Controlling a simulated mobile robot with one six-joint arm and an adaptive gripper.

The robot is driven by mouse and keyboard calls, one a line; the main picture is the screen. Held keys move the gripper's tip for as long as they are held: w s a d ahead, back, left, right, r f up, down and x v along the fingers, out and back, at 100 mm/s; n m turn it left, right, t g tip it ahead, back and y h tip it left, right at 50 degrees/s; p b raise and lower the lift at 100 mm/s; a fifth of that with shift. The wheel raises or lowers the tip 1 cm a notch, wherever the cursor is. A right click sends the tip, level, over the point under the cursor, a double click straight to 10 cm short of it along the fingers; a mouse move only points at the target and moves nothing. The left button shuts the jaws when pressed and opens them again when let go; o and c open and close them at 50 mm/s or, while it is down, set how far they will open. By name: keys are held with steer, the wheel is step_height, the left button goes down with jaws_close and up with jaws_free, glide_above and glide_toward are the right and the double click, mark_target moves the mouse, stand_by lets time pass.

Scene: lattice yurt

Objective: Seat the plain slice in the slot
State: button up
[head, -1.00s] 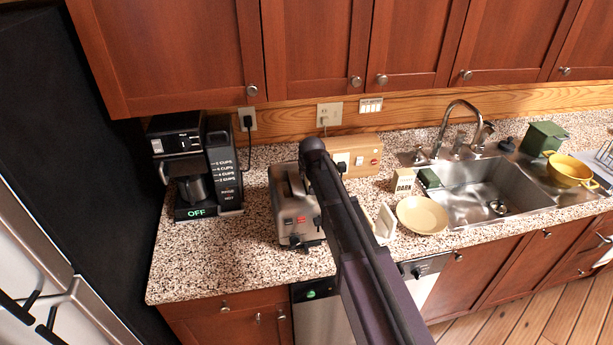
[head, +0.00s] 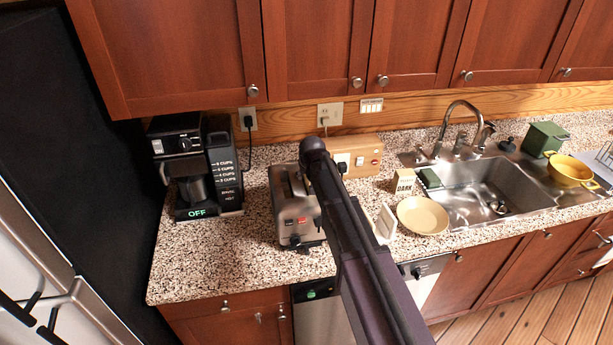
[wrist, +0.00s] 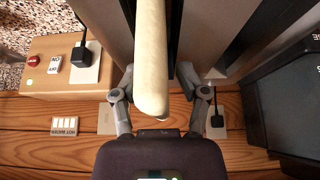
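The plain slice (wrist: 152,60) shows pale cream and edge-on in the wrist view, running up from the middle to the top edge. My gripper (wrist: 158,78) has one finger on each side of it. Narrow dark gaps seem to show between fingers and slice, so the gripper looks open around it. The metal toaster (head: 292,212) stands on the counter in the head view. Its grey walls (wrist: 222,30) flank the slice in the wrist view, with dark slot space beside it. How deep the slice sits cannot be told. My arm hides the gripper in the head view.
A coffee maker (head: 195,165) stands left of the toaster. A wooden switch box (head: 352,155) is behind. The counter's left front is clear.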

steer(key=shift+p+v, duration=5.15)
steer(key=shift+v, duration=0.85)
steer(key=s+d+f+m+g, duration=0.1)
steer(key=s+d+g, duration=0.1)
steer(key=s+d, duration=0.9)
steer(key=s+d+f+m+g+h, duration=0.1)
steer(key=s+d+m+g, duration=0.1)
steer(key=s+d, duration=0.9)
steer(key=shift+s+g, duration=0.6)
steer(key=shift+s, duration=0.55)
steer(key=shift+f, duration=0.1)
step_height(320, 180, down, 17)
steer(key=b, duration=1.7)
steer(key=shift+f+b, duration=0.2)
steer(key=shift+b, duration=0.1)
